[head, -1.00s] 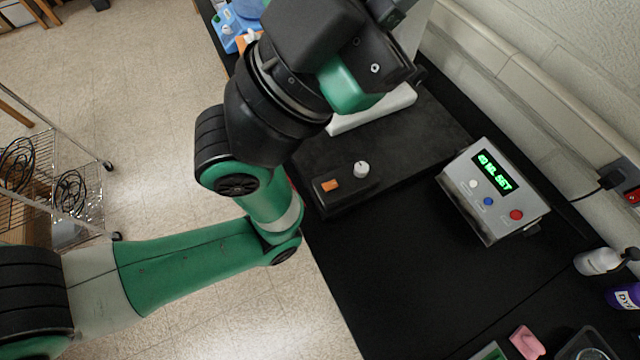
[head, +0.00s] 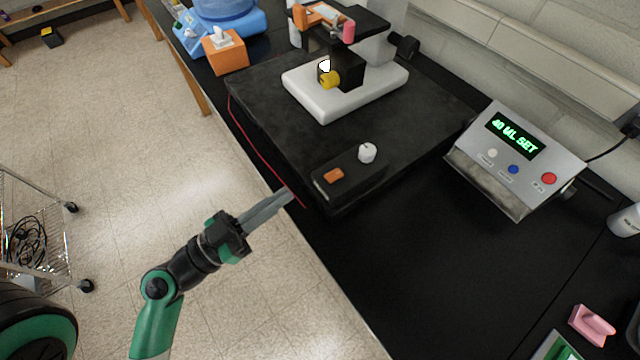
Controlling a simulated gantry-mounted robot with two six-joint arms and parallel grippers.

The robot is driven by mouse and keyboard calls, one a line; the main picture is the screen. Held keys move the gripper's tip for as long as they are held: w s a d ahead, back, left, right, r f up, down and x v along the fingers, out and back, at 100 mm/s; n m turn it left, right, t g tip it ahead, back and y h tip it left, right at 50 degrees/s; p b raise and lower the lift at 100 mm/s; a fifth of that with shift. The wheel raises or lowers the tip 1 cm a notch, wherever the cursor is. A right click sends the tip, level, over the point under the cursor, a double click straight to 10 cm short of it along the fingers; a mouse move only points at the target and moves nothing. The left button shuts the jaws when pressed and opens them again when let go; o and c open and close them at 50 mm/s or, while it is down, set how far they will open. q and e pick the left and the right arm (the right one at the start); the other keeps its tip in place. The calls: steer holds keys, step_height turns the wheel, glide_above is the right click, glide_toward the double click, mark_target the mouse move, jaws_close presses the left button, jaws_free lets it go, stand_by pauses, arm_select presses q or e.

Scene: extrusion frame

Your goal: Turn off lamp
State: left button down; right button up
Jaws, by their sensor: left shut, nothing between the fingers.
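A lit lamp (head: 325,66) glows white on a microscope-like stand with a white base (head: 345,91), at the top centre of the head view. In front of it, a low black control box (head: 350,180) carries an orange rocker switch (head: 333,175) and a white knob (head: 367,153). My left gripper (head: 287,197) is shut and empty. Its long grey fingers point at the bench's front edge, left of the orange switch and apart from it. My right gripper is not in view.
A grey control unit (head: 520,155) with a green "40 UL SET" display and white, blue and red buttons stands right. A red cable (head: 258,155) runs along the bench edge. An orange tissue box (head: 225,52) is at upper left. Black bench top (head: 420,260) is clear in the lower middle.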

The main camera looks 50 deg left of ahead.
arm_select(q)
steer(key=shift+a, duration=0.2)
steer(key=shift+w, duration=0.1)
step_height(320, 180, up, 3)
steer(key=p, duration=0.2)
glide_above(321, 184)
step_height(321, 184, down, 4)
steer(key=b, duration=0.2)
steer(key=shift+f+b, duration=0.15)
steer(key=shift+b, duration=0.15)
steer(key=shift+s+f, duration=0.2)
steer(key=shift+f, duration=0.05)
steer(key=shift+w, duration=0.1)
